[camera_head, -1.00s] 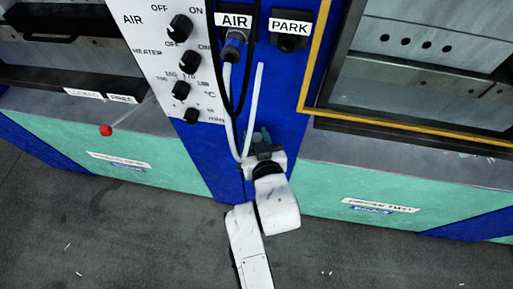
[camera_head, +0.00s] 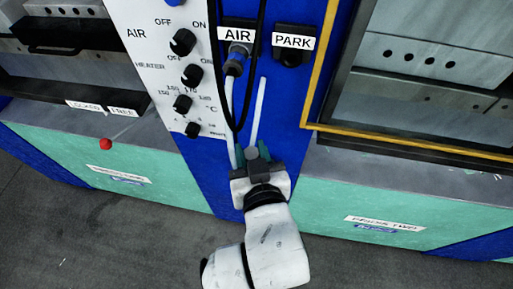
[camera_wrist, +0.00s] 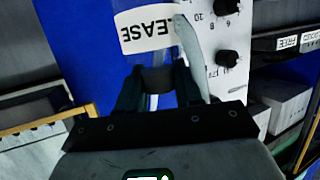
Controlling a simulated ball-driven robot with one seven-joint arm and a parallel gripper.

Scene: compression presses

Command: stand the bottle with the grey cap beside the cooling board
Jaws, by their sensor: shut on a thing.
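My gripper (camera_head: 252,155) is in front of the blue column between the two presses, shut on the grey cap (camera_head: 252,153) of the bottle. In the wrist view my gripper (camera_wrist: 158,85) points up the picture, with the grey cap (camera_wrist: 155,78) between its fingers. The bottle (camera_wrist: 143,30) shows just past the fingers as a see-through body with a white label whose visible letters read "EASE", upside down in that view. In the head view the bottle's body is hidden behind my gripper and wrist. I cannot see a cooling board in either view.
A white knob panel (camera_head: 170,75), an AIR fitting (camera_head: 236,55) with hoses and a PARK holder (camera_head: 292,50) are on the column. A yellow-edged press opening (camera_head: 420,100) is at right, another press at left. A red knob (camera_head: 106,144) sits on the left ledge. Grey floor is clear.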

